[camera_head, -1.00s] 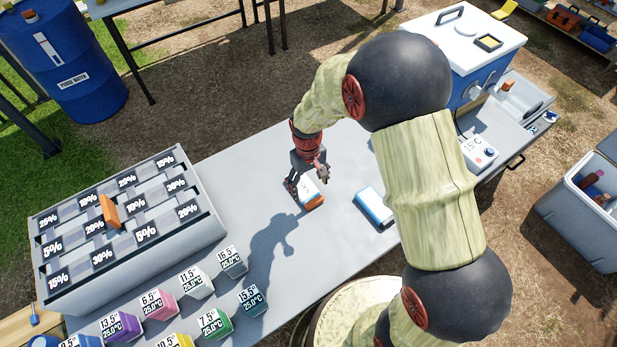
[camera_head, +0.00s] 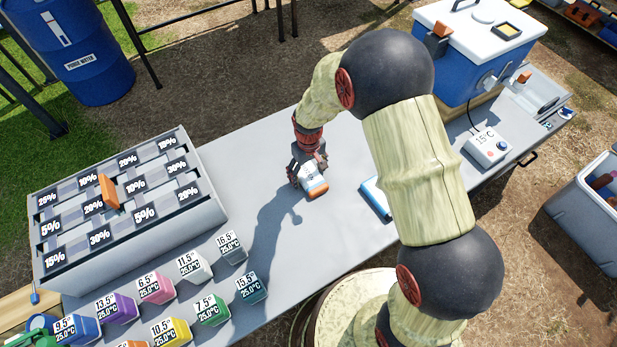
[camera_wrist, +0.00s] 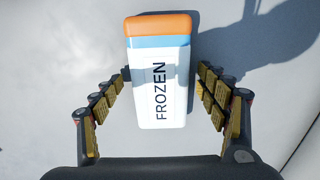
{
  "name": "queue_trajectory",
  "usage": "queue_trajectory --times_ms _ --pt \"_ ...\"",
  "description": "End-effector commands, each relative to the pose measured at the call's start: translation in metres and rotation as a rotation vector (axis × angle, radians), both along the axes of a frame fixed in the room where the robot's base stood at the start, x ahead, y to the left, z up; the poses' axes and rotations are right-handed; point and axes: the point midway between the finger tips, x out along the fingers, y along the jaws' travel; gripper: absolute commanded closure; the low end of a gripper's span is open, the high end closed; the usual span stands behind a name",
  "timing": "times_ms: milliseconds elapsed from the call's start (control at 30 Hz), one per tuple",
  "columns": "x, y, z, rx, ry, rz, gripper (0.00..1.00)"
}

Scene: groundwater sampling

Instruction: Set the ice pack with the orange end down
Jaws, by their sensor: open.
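The ice pack with the orange end (camera_head: 314,182) lies on the grey table (camera_head: 262,195), near the middle. In the wrist view the pack (camera_wrist: 160,90) shows a white FROZEN label, a blue band and an orange end pointing away from my gripper. My gripper (camera_head: 308,176) is low over the table at the pack's label end. Its padded fingers (camera_wrist: 162,90) stand on both sides of the pack, with a gap visible on each side. The pack's underside is hidden.
A second, blue and white pack (camera_head: 376,198) lies to the right, partly behind my arm. A grey compartment rack (camera_head: 60,272) and several coloured labelled cubes (camera_head: 157,289) stand at the left. A blue and white cooler (camera_head: 450,65) and a 15°C box (camera_head: 487,148) are at the right.

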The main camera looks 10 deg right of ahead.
Motion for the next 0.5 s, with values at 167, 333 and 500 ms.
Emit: queue_trajectory --times_ms 167,333,500 --pt "0.0004 0.0001 0.0011 0.000 -0.001 0.000 0.26" --pt "0.0002 0.0001 0.0011 0.000 -0.001 0.000 0.35" --pt "0.0002 0.0001 0.0010 0.000 -0.001 0.000 0.45"
